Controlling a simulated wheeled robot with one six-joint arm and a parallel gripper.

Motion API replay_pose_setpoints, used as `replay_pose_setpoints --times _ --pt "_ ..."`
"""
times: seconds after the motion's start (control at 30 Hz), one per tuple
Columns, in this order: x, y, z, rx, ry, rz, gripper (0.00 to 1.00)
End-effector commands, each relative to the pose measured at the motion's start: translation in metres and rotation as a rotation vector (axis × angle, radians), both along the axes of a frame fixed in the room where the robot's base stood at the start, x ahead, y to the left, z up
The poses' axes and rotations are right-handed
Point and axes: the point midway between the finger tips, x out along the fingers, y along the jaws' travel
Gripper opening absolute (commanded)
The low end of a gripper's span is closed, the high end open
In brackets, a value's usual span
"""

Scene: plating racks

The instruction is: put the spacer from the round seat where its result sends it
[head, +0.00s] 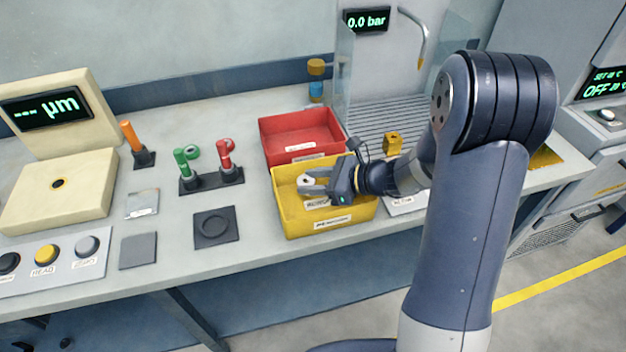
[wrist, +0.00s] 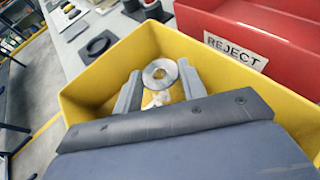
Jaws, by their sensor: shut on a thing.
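The spacer (wrist: 161,73), a pale flat ring, sits between the fingertips of my gripper (wrist: 158,84) in the wrist view. My gripper (head: 309,184) is shut on it, over the yellow bin (head: 350,213) and inside its outline in the head view. The fingers hide part of the spacer. The round seat (head: 213,227), a dark square pad with a round recess, is empty on the bench left of the yellow bin. The red bin (wrist: 250,18), labelled REJECT in the wrist view, stands directly behind the yellow one.
The gauge display (head: 47,107) shows dashes and µm. A stand (head: 212,184) with green and red handled gauges is left of the bins. A yellow block (head: 393,143) stands behind my forearm. The bench between the seat and the yellow bin is clear.

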Motion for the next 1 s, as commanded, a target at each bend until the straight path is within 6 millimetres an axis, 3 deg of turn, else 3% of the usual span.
replay_pose_setpoints --times 0.23,0.27,0.5,0.77,1.0 --pt "0.000 0.000 -0.005 -0.001 0.000 0.001 0.09" --pt "-0.001 0.000 -0.006 -0.002 0.001 0.001 0.41" --pt "-0.001 0.000 -0.008 -0.004 0.003 0.001 0.60" --pt "-0.002 0.000 -0.008 -0.006 0.005 0.003 0.61" --pt "-0.002 -0.004 0.009 -0.003 0.003 -0.001 0.61"
